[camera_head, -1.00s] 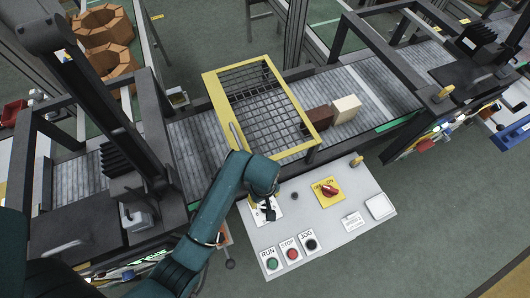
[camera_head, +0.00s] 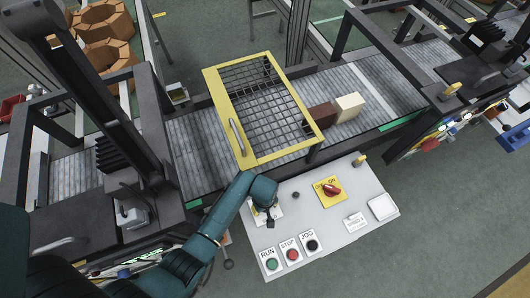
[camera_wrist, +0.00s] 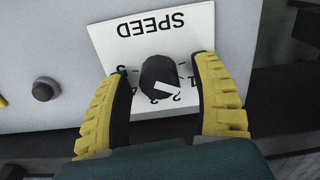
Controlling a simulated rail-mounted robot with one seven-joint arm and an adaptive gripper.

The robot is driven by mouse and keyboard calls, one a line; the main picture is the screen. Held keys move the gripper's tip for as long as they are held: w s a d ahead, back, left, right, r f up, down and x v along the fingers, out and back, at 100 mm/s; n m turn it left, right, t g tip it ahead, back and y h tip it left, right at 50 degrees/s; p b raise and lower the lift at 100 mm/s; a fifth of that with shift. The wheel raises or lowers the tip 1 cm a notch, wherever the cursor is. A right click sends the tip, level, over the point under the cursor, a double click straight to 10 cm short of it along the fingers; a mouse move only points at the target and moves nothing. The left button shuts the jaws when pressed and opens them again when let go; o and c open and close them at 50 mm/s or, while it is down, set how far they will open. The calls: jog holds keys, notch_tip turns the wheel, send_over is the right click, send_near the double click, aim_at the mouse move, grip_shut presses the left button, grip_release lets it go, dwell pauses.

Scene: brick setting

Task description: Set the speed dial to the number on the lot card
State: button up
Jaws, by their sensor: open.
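The speed dial (camera_wrist: 160,73) is a black round knob with a white pointer mark, on a white plate (camera_wrist: 110,35) printed SPEED, upside down in the wrist view. Numbers run around its lower side, partly covered; I cannot tell exactly which one the mark meets. My gripper (camera_wrist: 158,78) is open, its yellow-and-black fingers on either side of the knob, with no clear grip on it. In the head view my gripper (camera_head: 270,220) is over the left part of the panel and hides the dial. A small white card (camera_head: 355,222) on the panel is likely the lot card; its print is too small to read.
The grey panel (camera_head: 320,225) also carries a red switch on yellow (camera_head: 331,189) and RUN (camera_head: 271,264), STOP (camera_head: 292,254) and JOG (camera_head: 312,244) buttons. A yellow-framed mesh guard (camera_head: 213,100) stands behind, over the conveyor (camera_head: 190,150), close to my arm.

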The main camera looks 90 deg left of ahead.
grip_shut()
jog(key=shift+r, duration=0.1)
dwell(0.4)
jog(key=m+p, duration=0.1)
jog(key=m, duration=0.2)
jog(key=shift+m+p, duration=0.3)
jog(key=shift+p, duration=0.05)
jog(key=m+p, duration=0.1)
jog(key=m, duration=0.3)
jog(key=shift+m, duration=0.3)
jog(key=m+p, duration=0.1)
jog(key=m, duration=0.3)
jog(key=shift+w, duration=0.1)
jog(key=shift+m+p, duration=0.4)
jog(key=shift+m, duration=1.3)
